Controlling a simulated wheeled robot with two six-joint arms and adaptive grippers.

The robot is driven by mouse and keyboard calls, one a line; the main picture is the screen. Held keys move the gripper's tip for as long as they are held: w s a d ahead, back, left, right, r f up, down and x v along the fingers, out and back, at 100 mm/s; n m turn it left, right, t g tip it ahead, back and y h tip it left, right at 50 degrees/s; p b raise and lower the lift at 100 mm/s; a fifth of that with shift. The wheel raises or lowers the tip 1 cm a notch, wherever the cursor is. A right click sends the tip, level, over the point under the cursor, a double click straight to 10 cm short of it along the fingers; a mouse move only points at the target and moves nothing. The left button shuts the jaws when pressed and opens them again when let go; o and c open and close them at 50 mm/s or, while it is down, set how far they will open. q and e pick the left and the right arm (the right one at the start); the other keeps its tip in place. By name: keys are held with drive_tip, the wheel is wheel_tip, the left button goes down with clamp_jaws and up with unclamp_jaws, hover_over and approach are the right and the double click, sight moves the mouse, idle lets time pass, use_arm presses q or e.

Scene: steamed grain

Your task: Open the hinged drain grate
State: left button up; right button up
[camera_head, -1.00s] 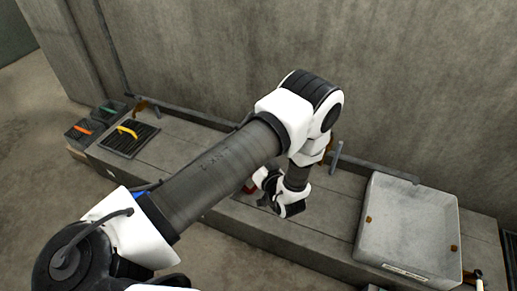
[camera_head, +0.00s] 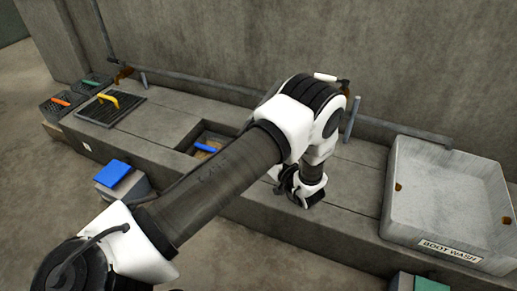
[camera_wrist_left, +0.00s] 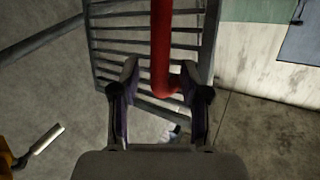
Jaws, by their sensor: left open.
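In the left wrist view a barred metal grate (camera_wrist_left: 110,45) fills the top middle, with a red bar handle (camera_wrist_left: 161,45) across it. My left gripper (camera_wrist_left: 162,100) is open, and the lower end of the red handle shows between its fingers; contact cannot be told. In the head view my left gripper (camera_head: 300,192) is low over the concrete ledge, and my arm hides the red handle. Another dark grate (camera_head: 122,114) with a yellow handle (camera_head: 108,99) lies flat at the ledge's left end. My right gripper is not in view.
A square recess (camera_head: 183,147) in the ledge holds a blue-handled thing (camera_head: 206,147). A boot-wash basin (camera_head: 440,190) stands at the right. A blue-topped block (camera_head: 113,173) stands in front of the ledge, with small bins (camera_head: 62,104) at far left. The wall runs behind.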

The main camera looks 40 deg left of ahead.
use_arm(q)
drive_tip(key=shift+w+a+f, duration=0.15)
drive_tip(key=shift+w+a, duration=0.05)
drive_tip(key=shift+a, duration=0.45)
drive_tip(key=shift+w+a, duration=0.1)
drive_tip(key=shift+a, duration=0.15)
drive_tip(key=shift+r, duration=0.2)
clamp_jaws()
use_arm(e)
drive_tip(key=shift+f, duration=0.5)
use_arm(q)
drive_tip(key=r+p, duration=0.1)
drive_tip(key=p, duration=0.1)
drive_tip(key=a+h+p, duration=0.1)
drive_tip(key=p, duration=0.1)
drive_tip(key=a+r+p, duration=0.1)
drive_tip(key=p, duration=0.1)
drive_tip(key=shift+s+a+r+n+g+h, duration=0.25)
drive_tip(key=shift+s+r+n+g+h, duration=0.05)
drive_tip(key=shift+n, duration=0.1)
drive_tip(key=shift+a+p, duration=0.25)
drive_tip(key=shift+p, duration=0.1)
drive_tip(key=shift+s+a+f+h, duration=0.1)
drive_tip(key=shift+f+h, duration=0.1)
drive_tip(key=shift+h, duration=0.1)
drive_tip(key=shift+f, duration=0.1)
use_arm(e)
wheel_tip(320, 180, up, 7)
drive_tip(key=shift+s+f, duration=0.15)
